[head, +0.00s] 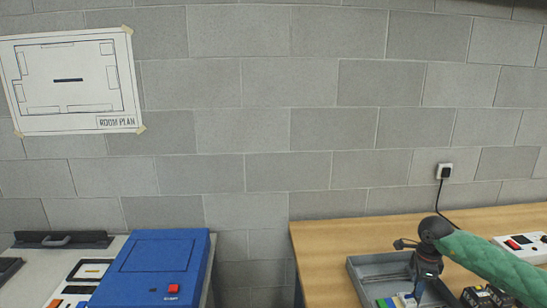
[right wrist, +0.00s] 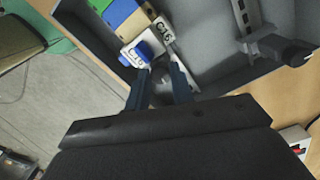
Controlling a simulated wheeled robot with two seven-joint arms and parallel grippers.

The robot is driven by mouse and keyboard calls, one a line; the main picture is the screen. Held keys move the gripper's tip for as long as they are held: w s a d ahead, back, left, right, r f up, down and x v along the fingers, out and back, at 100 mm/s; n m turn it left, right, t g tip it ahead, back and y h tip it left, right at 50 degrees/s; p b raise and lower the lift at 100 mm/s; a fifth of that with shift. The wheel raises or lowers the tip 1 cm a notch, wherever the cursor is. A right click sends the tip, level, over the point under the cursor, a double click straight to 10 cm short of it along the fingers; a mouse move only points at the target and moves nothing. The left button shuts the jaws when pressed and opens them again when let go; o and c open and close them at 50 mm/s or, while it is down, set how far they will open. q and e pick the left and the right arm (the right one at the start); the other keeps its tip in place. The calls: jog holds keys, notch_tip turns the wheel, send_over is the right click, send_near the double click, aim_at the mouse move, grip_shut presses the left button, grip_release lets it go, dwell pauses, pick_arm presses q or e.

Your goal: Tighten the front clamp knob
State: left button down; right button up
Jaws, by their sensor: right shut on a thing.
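My right gripper (head: 418,297) reaches down from the right into a grey tray (head: 360,272) on the wooden bench. In the right wrist view its two dark fingers (right wrist: 159,62) close at a small white block with a blue part (right wrist: 143,49) and a printed label. The exact contact is hard to see. Another white labelled piece (right wrist: 163,29) lies just beyond the fingertips. I cannot make out a front clamp or its knob in either view. My left gripper is not in view.
A blue case (head: 150,262) stands on the left bench. A gap separates the benches. A power strip (head: 522,246) lies at right.

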jog(key=shift+a+f+m+b, duration=0.15)
jog(key=shift+f+m+b, duration=0.1)
jog(key=shift+m+b, duration=0.25)
jog(key=shift+r+m, duration=0.1)
jog(key=shift+m, duration=0.8)
jog(key=shift+s, duration=0.1)
jog(key=o, duration=1.5)
jog(key=shift+r, duration=0.15)
jog(key=shift+c, duration=0.2)
jog(key=shift+r, duration=0.1)
jog(key=shift+r+p, duration=0.55)
jog(key=shift+r, duration=2.9)
